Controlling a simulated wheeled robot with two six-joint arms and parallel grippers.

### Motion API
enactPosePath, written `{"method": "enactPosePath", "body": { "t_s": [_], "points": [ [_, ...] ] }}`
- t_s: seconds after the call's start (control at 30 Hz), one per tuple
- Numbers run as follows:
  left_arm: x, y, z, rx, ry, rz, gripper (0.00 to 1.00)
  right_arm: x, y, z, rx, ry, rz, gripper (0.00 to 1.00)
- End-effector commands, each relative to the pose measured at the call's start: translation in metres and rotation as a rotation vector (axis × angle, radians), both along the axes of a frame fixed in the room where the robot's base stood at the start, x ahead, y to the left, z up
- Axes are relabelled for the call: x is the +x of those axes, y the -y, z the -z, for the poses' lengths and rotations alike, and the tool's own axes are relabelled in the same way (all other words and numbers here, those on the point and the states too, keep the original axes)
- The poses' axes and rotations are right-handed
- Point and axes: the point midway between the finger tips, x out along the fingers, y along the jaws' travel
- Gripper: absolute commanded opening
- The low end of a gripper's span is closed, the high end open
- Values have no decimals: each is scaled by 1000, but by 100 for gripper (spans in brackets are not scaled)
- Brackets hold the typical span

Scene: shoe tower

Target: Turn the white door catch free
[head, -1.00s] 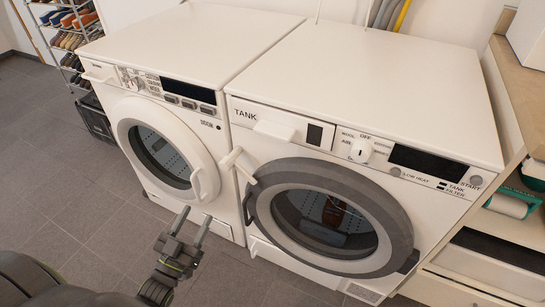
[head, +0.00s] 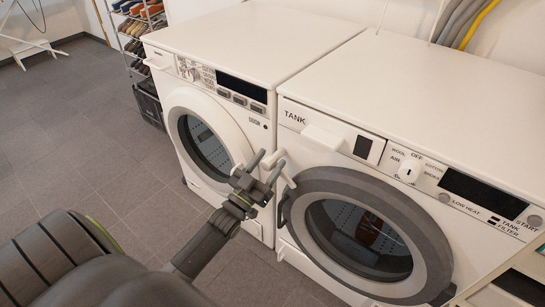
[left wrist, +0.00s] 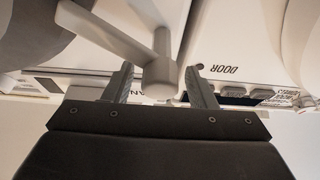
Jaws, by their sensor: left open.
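The white door catch (head: 287,170) sticks out at the upper left edge of the right machine's round grey-rimmed door (head: 297,205). In the left wrist view the catch (left wrist: 158,78) shows as a pale knob with a bar running to the upper left. My left gripper (head: 271,160) is open at the catch. In the wrist view its two fingers stand on either side of the knob, with the knob between their tips. Whether either finger touches it I cannot tell. The door is shut, with a brown thing (head: 368,229) behind its glass. My right gripper is not in view.
The left white machine (head: 255,38) stands close beside the right one, its round door (head: 240,145) just left of my gripper. A shoe rack (head: 128,40) and a dark crate (head: 148,104) stand at the back left. The grey tiled floor (head: 60,130) is clear at left.

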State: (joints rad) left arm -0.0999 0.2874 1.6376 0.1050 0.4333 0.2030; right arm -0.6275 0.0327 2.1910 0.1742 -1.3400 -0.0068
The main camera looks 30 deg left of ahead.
Motion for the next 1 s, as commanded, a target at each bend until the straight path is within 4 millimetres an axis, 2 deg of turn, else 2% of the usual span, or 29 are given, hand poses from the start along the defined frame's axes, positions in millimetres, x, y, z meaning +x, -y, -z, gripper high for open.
{"method": "enactPosePath", "body": {
  "t_s": [0.2,0.53,0.9,1.0],
  "points": [
    [18,1,-7,0,0,0,51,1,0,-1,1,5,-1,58],
    [20,1,-8,0,-1,0,50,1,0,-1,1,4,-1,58],
    [19,1,-7,1,-2,-1,2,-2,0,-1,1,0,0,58],
    [19,1,-7,0,-3,-1,0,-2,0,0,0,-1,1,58]
  ]
}}
